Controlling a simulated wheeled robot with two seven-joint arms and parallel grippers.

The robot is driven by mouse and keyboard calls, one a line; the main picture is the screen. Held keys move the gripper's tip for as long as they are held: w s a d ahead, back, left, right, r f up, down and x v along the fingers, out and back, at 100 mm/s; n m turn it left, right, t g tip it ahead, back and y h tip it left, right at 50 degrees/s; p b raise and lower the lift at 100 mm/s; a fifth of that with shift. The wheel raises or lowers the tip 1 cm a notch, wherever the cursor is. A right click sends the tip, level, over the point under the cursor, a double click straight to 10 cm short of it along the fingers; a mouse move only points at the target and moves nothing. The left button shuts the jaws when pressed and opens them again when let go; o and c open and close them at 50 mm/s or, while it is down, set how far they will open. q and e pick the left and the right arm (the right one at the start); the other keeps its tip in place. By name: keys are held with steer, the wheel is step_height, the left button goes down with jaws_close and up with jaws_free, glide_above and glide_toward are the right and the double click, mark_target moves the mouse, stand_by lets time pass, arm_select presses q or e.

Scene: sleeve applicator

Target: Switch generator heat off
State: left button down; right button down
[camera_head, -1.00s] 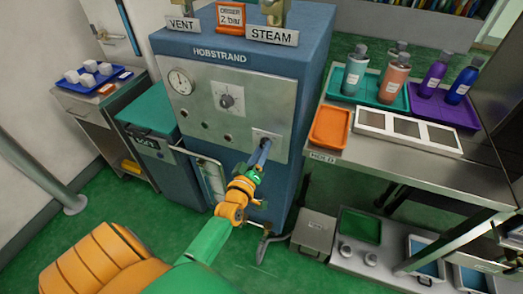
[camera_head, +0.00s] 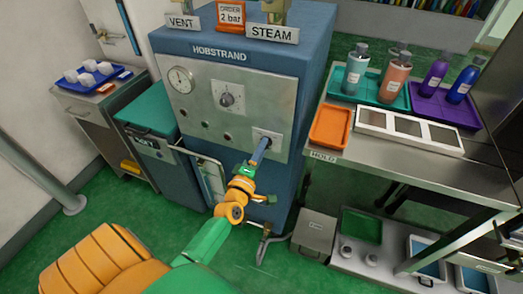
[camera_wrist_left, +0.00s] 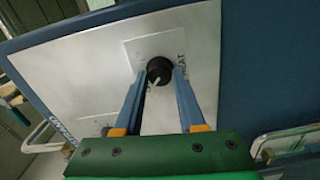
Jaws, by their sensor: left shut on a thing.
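The blue generator cabinet (camera_head: 235,45) marked HOBSTRAND has a metal front panel with a gauge (camera_head: 181,80), a central knob (camera_head: 227,99) and a lower-right switch plate (camera_head: 268,137). In the left wrist view, a round black switch knob (camera_wrist_left: 159,68) with a pale pointer sits on its square plate. My left gripper (camera_head: 264,144) is at that lower-right plate, its blue fingers mostly hiding the switch in the head view. In the wrist view the fingertips (camera_wrist_left: 160,76) are shut on the knob, one on each side. My right gripper is not in view.
A steel bench (camera_head: 390,155) on the right holds an orange tray (camera_head: 330,127), bottles on teal and purple trays, and a white three-part tray (camera_head: 408,132). VENT (camera_head: 183,22) and STEAM (camera_head: 271,33) signs stand on top. A handle bar (camera_head: 200,160) sticks out left of my gripper.

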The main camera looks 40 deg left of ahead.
arm_select(q)
steer(key=shift+f, duration=0.1)
stand_by(0.4)
steer(key=c, duration=0.5)
jaws_free()
steer(key=v, duration=0.7)
steer(key=shift+s, duration=0.1)
